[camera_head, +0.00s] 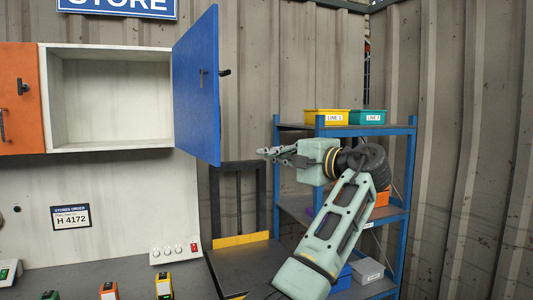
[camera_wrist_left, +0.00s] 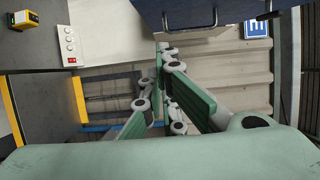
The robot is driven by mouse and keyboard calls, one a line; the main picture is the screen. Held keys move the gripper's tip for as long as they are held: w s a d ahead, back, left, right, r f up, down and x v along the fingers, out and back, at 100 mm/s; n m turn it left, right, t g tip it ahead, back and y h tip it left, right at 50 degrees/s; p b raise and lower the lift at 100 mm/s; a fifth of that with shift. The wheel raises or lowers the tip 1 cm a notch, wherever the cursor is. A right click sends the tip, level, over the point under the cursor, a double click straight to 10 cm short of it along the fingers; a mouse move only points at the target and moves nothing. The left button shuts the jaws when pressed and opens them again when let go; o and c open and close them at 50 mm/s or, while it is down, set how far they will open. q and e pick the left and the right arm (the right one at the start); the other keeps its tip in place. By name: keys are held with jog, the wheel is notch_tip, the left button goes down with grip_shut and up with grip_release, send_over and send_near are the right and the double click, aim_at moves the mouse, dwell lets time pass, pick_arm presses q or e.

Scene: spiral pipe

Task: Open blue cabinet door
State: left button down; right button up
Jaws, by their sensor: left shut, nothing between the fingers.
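The blue cabinet door (camera_head: 197,85) stands swung out from the right side of the white, empty cabinet (camera_head: 110,100), whose inside shows. A dark handle (camera_head: 224,72) sticks out from the door's right face. The door also shows at the top of the left wrist view (camera_wrist_left: 200,14), seen from below. My left gripper (camera_head: 266,153) is shut with nothing in it, below and to the right of the door and apart from it. Its fingers also show in the left wrist view (camera_wrist_left: 162,58). My right gripper is not in view.
A blue-framed shelf (camera_head: 412,160) with a yellow bin (camera_head: 326,117) and a teal bin (camera_head: 368,117) stands behind my left arm. An orange cabinet door (camera_head: 20,97) is at the left. Several small devices stand on the bench below. A corrugated wall is behind.

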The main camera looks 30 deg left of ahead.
pick_arm(q)
jog(key=s+a+p, duration=0.1)
jog(key=a+p, duration=0.3)
jog(key=a, duration=0.6)
jog(key=shift+f, duration=0.15)
